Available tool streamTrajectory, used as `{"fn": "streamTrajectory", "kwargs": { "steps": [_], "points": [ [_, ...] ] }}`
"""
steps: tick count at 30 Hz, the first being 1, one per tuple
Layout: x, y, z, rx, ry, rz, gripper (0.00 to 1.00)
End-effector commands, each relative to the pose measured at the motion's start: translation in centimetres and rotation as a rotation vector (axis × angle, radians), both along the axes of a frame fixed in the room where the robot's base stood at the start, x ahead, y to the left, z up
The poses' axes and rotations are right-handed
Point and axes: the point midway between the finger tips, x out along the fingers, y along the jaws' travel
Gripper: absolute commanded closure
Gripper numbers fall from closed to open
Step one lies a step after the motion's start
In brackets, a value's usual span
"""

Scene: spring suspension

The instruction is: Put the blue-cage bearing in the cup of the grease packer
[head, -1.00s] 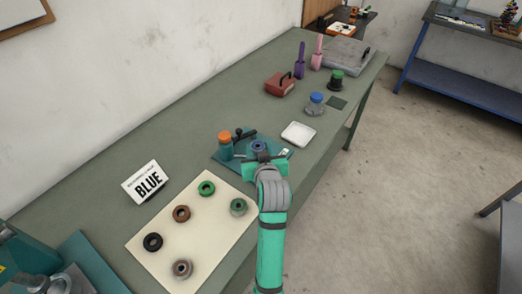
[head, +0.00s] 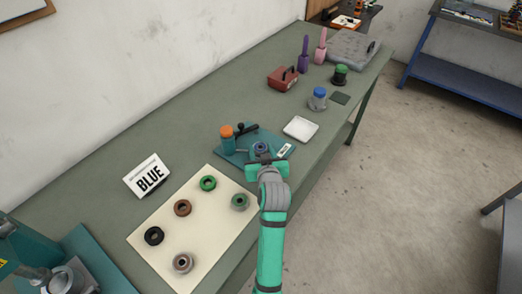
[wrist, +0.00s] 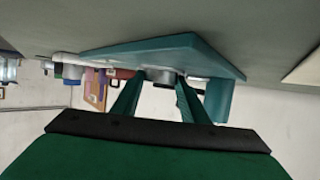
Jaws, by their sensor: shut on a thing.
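The grease packer (head: 229,157) is a teal plate on the bench with an orange-capped post (head: 227,139) and a black-knobbed lever. My gripper (head: 262,160) is at the packer's front side, with its fingers pointing away from me. It is shut on the blue-cage bearing (head: 261,147), a grey ring with blue inside, over the cup's place. The cup is mostly hidden, and I cannot tell whether the bearing is seated or just above it. In the wrist view a grey round part (wrist: 160,75) shows between the fingertips, close to the teal plate.
A cream mat (head: 205,240) in front left holds several other bearings: green, brown, black and grey ones. A "BLUE" card (head: 148,177) stands behind it. A white tray (head: 300,128) lies to the packer's right. A blue-lidded jar (head: 318,98) and a red box (head: 283,78) stand farther back.

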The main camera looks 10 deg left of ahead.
Motion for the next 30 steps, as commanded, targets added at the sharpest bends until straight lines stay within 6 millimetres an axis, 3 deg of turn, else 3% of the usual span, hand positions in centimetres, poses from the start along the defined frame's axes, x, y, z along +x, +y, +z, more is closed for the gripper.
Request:
{"fn": "streamTrajectory", "kwargs": {
  "steps": [5,6,8,14,19,30],
  "points": [
    [0.0,0.0,-0.8,-0.002,0.008,0.0,0.88],
    [0.0,0.0,-0.9,-0.003,0.01,0.0,0.55],
    [-0.1,0.0,-1.0,-0.003,0.012,0.001,0.42],
    [-0.1,0.0,-1.3,-0.005,0.017,0.001,0.42],
    [-0.3,0.0,-0.2,-0.006,0.018,0.001,0.42],
    [-6.6,-2.7,3.0,-0.002,0.008,0.0,0.42]
  ]
}}
